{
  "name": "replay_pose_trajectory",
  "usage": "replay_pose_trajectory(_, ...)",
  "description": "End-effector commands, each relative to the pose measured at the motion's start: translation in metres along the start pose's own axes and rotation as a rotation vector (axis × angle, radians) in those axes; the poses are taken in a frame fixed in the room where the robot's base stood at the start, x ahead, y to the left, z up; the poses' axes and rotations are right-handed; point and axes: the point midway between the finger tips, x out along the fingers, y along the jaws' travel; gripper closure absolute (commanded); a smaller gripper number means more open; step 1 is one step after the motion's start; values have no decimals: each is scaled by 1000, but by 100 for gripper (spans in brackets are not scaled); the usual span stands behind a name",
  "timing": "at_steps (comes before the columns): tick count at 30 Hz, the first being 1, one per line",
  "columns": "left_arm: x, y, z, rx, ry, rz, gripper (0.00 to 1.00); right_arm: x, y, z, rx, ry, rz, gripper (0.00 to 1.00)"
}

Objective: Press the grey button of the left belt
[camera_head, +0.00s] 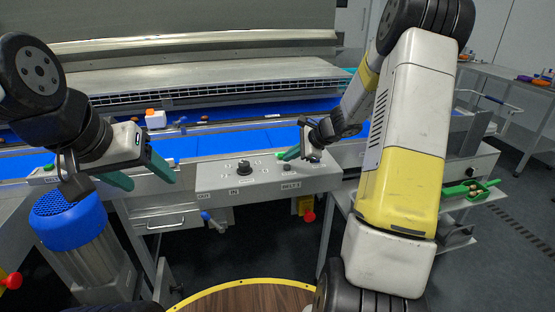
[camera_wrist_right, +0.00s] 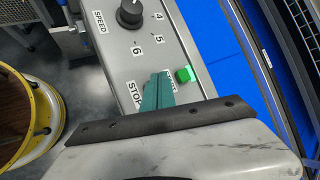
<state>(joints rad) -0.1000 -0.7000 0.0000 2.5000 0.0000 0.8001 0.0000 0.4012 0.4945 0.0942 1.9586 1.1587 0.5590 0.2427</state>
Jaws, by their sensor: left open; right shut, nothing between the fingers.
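A grey control panel (camera_head: 265,182) with a black knob (camera_head: 244,167) stands at the front of the blue belt (camera_head: 235,140). In the right wrist view the panel (camera_wrist_right: 185,45) shows the black speed knob (camera_wrist_right: 130,13), a lit green button (camera_wrist_right: 184,74) and a STOP label. My right gripper (camera_wrist_right: 162,78) is shut and empty, its teal fingers over the panel beside the green button and covering part of the lettering. It also shows in the head view (camera_head: 287,154) at the panel's right end. I cannot make out a grey button. My left gripper (camera_head: 151,185) is open and empty, left of the panel.
A blue-capped grey cylinder (camera_head: 68,216) stands below my left gripper. Red stop knobs on yellow (camera_head: 12,281) (camera_head: 308,215) show low left and under the panel. A white and orange item (camera_head: 155,119) is by the belt. A side table with a green scoop (camera_head: 469,189) stands right.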

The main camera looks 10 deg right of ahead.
Motion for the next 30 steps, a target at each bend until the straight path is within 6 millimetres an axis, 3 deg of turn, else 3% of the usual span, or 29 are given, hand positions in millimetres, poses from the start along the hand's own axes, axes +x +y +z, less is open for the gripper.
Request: replay_pose_trajectory(30,0,0,0,0,0,0,37,9,6,-6,1,0,0,100)
